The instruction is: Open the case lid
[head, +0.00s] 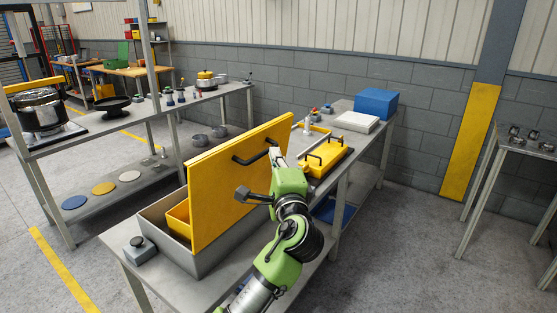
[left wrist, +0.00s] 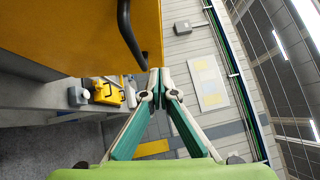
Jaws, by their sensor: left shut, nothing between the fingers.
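The case (head: 205,262) is a grey box on the near table, with a yellow inner part (head: 178,218) showing at its left end. Its large yellow lid (head: 222,195) stands raised, close to upright. A black handle (head: 256,152) is on the lid's upper part. My left gripper (head: 274,154) is at the lid's right side, close to the handle in the picture. In the left wrist view, its fingertips (left wrist: 159,82) are together and empty, beside the lid (left wrist: 70,30) and apart from the handle (left wrist: 128,32). My right gripper is not in view.
A grey button box (head: 139,250) sits left of the case. Beyond the lid are a yellow handled fixture (head: 320,158), a white box (head: 357,121) and a blue box (head: 376,102).

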